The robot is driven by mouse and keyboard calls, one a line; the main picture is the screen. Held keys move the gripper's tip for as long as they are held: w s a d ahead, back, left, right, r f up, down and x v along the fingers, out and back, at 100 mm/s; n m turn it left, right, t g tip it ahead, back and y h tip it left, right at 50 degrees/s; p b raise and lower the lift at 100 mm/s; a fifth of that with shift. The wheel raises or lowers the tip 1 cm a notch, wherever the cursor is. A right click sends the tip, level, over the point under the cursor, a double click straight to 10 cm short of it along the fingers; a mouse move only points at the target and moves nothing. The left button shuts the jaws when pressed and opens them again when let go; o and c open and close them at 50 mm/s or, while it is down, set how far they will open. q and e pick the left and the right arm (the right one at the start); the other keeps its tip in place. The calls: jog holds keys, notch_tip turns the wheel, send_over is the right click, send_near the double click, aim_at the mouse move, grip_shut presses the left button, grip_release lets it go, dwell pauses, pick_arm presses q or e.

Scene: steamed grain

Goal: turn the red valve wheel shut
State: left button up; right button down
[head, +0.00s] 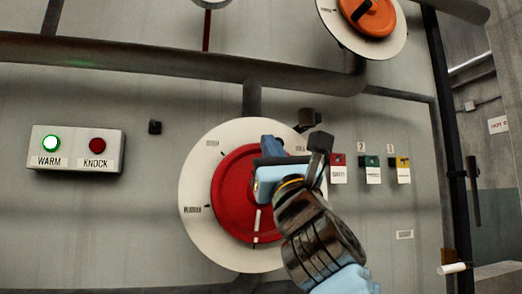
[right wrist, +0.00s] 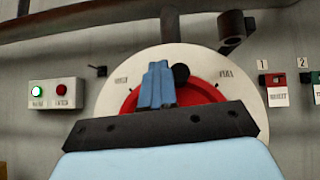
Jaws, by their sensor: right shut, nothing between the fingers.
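The red valve wheel (head: 230,200) sits on a round white dial plate (head: 197,239) on the grey wall panel. A white mark on the wheel points down, and lettering runs around the plate. My right gripper (head: 268,146), with blue fingers, is in front of the wheel's upper right part and hides some of it. In the right wrist view its fingers (right wrist: 157,84) are together and empty, overlapping the upper part of the red wheel (right wrist: 203,88). A dark knob (right wrist: 181,72) shows just right of the fingers. I cannot tell whether they touch the wheel. My left gripper is not in view.
A button box (head: 76,149) with a lit green lamp and a red one is at the left. An orange wheel (head: 372,18) is at the upper right. Red, green and yellow tagged switches (head: 370,161) are right of my gripper. Pipes (head: 150,60) cross above.

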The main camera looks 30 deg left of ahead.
jog(key=shift+w+d+m+t+h, duration=0.15)
jog(key=shift+w+m+t+h, duration=0.05)
jog(key=shift+m+t+h, duration=0.5)
jog(key=shift+w+d+m+t+h, duration=0.15)
jog(key=shift+m+t+h, duration=0.3)
jog(key=shift+m, duration=0.3)
jog(key=shift+w+d+m+t+h, duration=0.2)
jog(key=shift+m+t+h, duration=0.25)
jog(key=shift+m+t, duration=0.25)
jog(key=shift+w+d+f+m+t+h, duration=0.15)
jog(key=shift+m+t+h, duration=0.35)
jog(key=shift+m, duration=0.35)
jog(key=shift+w+d+r+m+t+h, duration=0.15)
jog(key=shift+m+t+h, duration=0.2)
jog(key=shift+m+h, duration=0.35)
jog(key=shift+a+f, duration=0.1)
jog(key=shift+f, duration=0.05)
